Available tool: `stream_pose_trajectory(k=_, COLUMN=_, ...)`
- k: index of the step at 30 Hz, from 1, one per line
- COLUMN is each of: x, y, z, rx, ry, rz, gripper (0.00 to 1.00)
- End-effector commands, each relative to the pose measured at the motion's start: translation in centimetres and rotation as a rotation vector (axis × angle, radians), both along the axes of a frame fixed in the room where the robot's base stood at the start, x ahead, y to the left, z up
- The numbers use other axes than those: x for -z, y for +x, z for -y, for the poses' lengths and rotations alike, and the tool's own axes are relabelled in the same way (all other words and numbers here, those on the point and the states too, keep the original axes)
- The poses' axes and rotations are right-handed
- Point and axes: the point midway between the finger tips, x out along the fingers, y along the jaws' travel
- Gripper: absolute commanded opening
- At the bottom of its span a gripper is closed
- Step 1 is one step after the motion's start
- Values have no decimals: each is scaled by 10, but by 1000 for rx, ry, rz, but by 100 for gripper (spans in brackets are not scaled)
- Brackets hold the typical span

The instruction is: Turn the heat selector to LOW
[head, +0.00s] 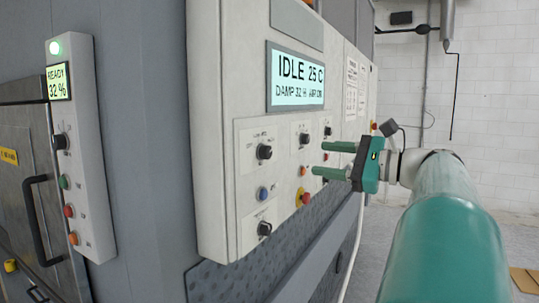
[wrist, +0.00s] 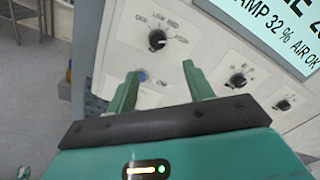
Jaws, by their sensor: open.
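The heat selector appears to be the black knob (wrist: 157,40) with an OFF, LOW and further-marks scale above it in the wrist view. It also shows in the head view as the leftmost black knob (head: 264,152) below the display. I cannot clearly read which mark its pointer is on. My gripper (head: 320,158) is open and empty, in front of the panel and to the right of this knob in the head view. In the wrist view its two green fingers (wrist: 160,72) are spread, with the knob beyond them, apart from them.
The display (head: 296,78) reads IDLE 25 C. A blue button (head: 263,193) sits below the selector, another knob (head: 264,228) lower still. More knobs (head: 305,138) and a red-yellow button (head: 303,199) are to the right. A side panel (head: 75,150) and door handle (head: 38,220) are at left.

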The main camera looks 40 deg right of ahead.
Motion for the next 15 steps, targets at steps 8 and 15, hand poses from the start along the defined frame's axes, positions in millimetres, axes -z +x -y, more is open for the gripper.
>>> stream_pose_trajectory(k=8, x=1, y=50, z=-20, rx=-7, ry=0, rz=-1, gripper=52)
stream_pose_trajectory(k=15, x=1, y=94, z=-34, rx=-6, ry=-2, rz=-2, gripper=52)
